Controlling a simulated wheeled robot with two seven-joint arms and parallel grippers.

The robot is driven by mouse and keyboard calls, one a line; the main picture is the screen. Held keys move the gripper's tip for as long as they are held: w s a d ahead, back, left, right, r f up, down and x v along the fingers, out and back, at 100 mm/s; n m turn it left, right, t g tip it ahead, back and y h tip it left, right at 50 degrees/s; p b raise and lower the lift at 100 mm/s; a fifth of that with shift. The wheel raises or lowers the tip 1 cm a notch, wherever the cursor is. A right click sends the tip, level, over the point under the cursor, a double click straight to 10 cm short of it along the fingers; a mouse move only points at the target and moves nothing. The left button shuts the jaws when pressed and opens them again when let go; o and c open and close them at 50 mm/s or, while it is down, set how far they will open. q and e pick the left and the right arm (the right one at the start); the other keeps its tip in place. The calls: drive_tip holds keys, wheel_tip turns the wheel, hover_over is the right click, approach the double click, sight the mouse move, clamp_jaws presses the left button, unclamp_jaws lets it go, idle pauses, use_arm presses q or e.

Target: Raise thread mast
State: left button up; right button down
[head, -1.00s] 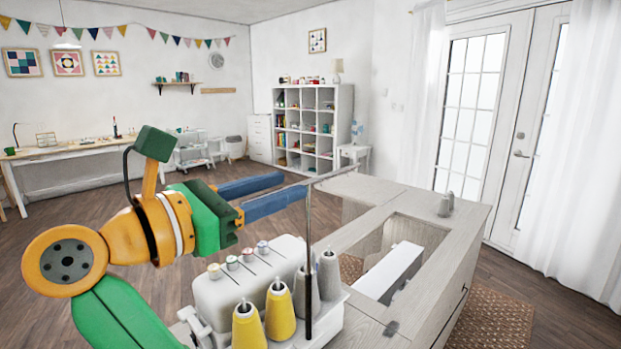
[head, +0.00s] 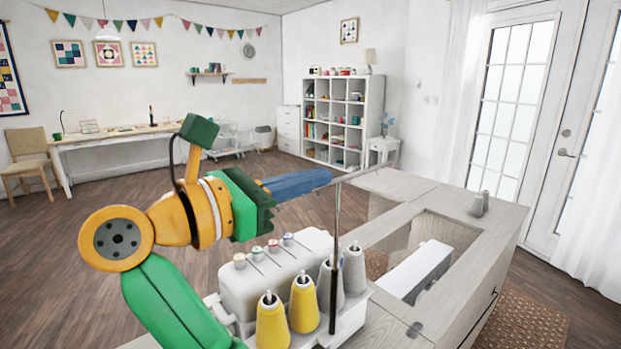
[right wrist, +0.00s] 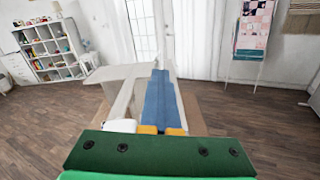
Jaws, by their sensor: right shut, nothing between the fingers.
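The shut fingers also show in the right wrist view (right wrist: 160,102). Yellow thread cones (head: 303,303) and grey cones (head: 354,270) stand around the mast's foot. My left gripper is not in view.
The serger stands on a pale wooden sewing cabinet (head: 385,325) with an open well holding a white block (head: 420,270). Small grey cones (head: 478,204) stand at its far right. Floor is clear behind my arm.

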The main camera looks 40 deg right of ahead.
drive_tip(key=c, duration=1.6)
unclamp_jaws()
drive_tip(key=c, duration=0.9)
unclamp_jaws()
drive_tip(key=shift+c, duration=0.2)
